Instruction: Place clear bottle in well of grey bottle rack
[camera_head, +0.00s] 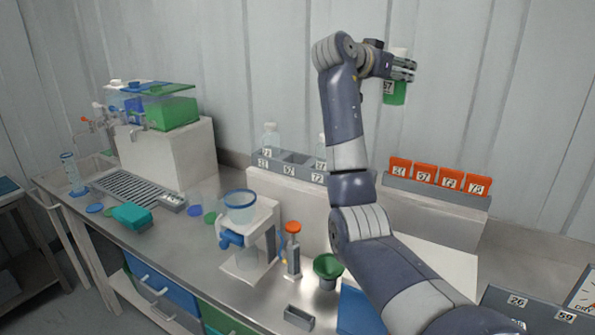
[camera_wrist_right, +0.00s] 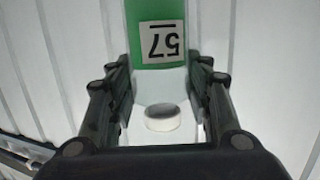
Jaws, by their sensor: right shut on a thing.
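A clear bottle (camera_head: 395,92) with green contents and a label reading 57 is held high against the back wall. My right gripper (camera_head: 402,70) is shut on its upper part. In the right wrist view the bottle's green body (camera_wrist_right: 158,15) and its label show, with its pale round top (camera_wrist_right: 162,117) between the fingers (camera_wrist_right: 160,95). The bottle looks about upright. The grey bottle rack (camera_head: 287,168) sits below and to the left on a white block. Clear bottles stand in it at the left (camera_head: 270,140) and right (camera_head: 320,146), with empty room between, at the label 57. My left gripper is out of view.
A second grey rack (camera_head: 435,190) with several orange numbered pieces (camera_head: 425,174) stands right of my right arm. A white stand with a blue-rimmed vessel (camera_head: 240,207), an orange-topped holder (camera_head: 292,250) and a dark green funnel (camera_head: 328,268) stand in front of the bottle rack.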

